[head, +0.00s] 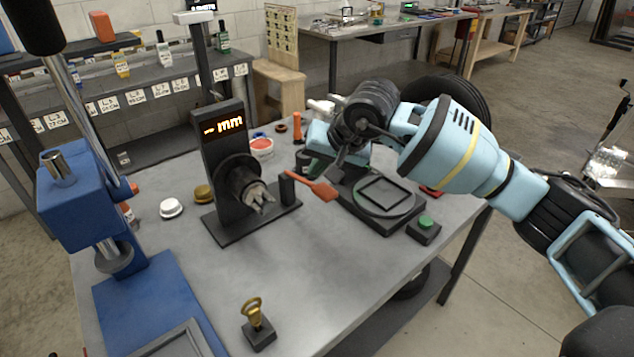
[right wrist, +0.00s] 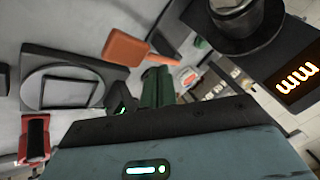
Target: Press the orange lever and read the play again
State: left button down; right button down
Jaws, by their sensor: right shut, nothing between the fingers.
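The orange lever (head: 318,188) is a flat paddle on a dark arm, beside a black gauge stand (head: 222,135). Its lit display (head: 225,125) shows dashes and "mm", with no number. Below the display is a round dark fixture with metal jaws (head: 255,192). My right gripper (head: 305,163) is just behind the lever in the head view, its fingers partly hidden. In the right wrist view its green fingers (right wrist: 157,88) are together and empty, near the orange lever (right wrist: 125,48); I cannot tell whether they touch. My left gripper is not in view.
A black plate with a round disc (head: 385,195) and a green button (head: 426,222) stand right of the lever. A blue press (head: 85,205) stands at left. A brass-topped piece (head: 253,312) is in front.

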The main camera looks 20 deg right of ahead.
jog(key=shift+r, duration=0.45)
jog(key=shift+w+a+r+p, duration=0.15)
jog(key=shift+r+p, duration=0.15)
jog(key=shift+r, duration=0.3)
jog(key=shift+w+r+p, duration=0.1)
jog(key=shift+r+p, duration=0.15)
jog(key=shift+r, duration=0.3)
jog(key=shift+w+r, duration=0.15)
jog(key=shift+r, duration=0.5)
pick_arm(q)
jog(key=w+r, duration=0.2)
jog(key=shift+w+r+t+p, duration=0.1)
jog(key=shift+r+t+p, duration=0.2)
pick_arm(e)
jog(key=shift+r, duration=0.2)
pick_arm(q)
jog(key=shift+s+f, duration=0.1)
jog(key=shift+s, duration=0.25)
